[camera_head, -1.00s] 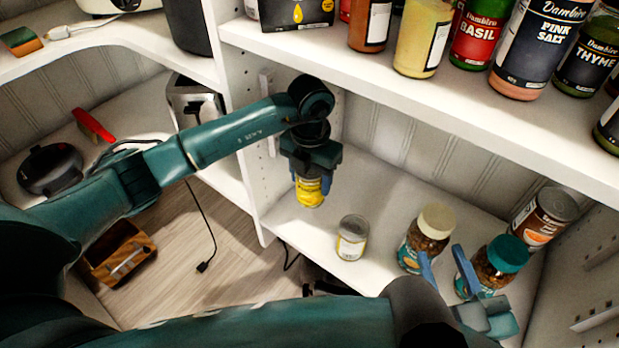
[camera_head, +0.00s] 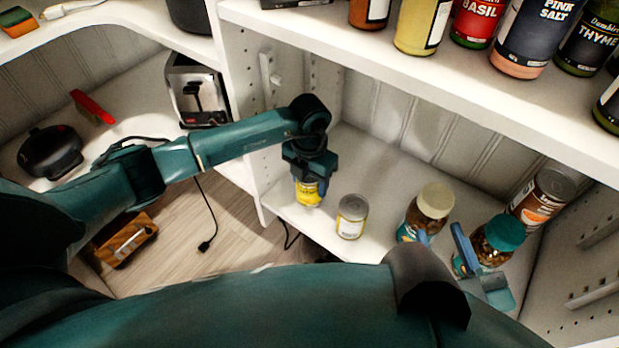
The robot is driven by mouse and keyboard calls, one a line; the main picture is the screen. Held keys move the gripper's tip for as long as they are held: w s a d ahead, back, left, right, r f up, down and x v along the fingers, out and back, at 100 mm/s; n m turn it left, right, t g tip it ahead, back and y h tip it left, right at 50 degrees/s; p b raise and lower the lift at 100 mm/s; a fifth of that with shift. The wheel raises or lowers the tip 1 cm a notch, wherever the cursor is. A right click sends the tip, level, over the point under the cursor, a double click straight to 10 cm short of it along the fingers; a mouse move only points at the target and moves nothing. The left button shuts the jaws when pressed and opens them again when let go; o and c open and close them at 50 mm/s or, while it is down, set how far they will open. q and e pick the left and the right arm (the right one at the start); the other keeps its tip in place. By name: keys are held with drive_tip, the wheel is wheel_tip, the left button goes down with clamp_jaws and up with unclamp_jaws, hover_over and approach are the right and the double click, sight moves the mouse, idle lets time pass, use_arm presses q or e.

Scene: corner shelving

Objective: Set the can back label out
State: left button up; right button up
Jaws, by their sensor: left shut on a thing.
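A yellow can (camera_head: 308,193) with a dark band on its label is in my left gripper (camera_head: 308,177), which is shut on it. The can is upright, at the left end of the lower shelf (camera_head: 385,168); its top is hidden by the gripper. I cannot tell whether its base touches the shelf. A similar can with a pale label (camera_head: 352,217) stands to its right, apart from it. My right gripper (camera_head: 442,241) is open, its two blue fingers apart and empty, in front of the jars.
A cream-lidded jar (camera_head: 433,202), a teal-lidded jar (camera_head: 498,238) and a brown can (camera_head: 543,198) stand right on the lower shelf. The upper shelf (camera_head: 430,88) with several spice bottles overhangs it. The shelf behind the cans is clear. A toaster (camera_head: 196,90) stands left.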

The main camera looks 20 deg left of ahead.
use_arm(q)
drive_tip(key=shift+f+b, duration=0.3)
use_arm(e)
drive_tip(key=shift+f, duration=0.25)
use_arm(q)
drive_tip(key=o, duration=1.4)
use_arm(e)
drive_tip(key=shift+r, duration=0.1)
use_arm(q)
wheel_tip(320, 180, up, 13)
drive_tip(key=p, duration=0.3)
drive_tip(key=shift+f+p, duration=0.15)
drive_tip(key=shift+p, duration=0.2)
drive_tip(key=shift+r, duration=0.3)
use_arm(e)
drive_tip(key=shift+s+d+m+g+h, duration=0.15)
drive_tip(key=shift+d+m+g+h, duration=0.4)
drive_tip(key=shift+g+h, duration=0.35)
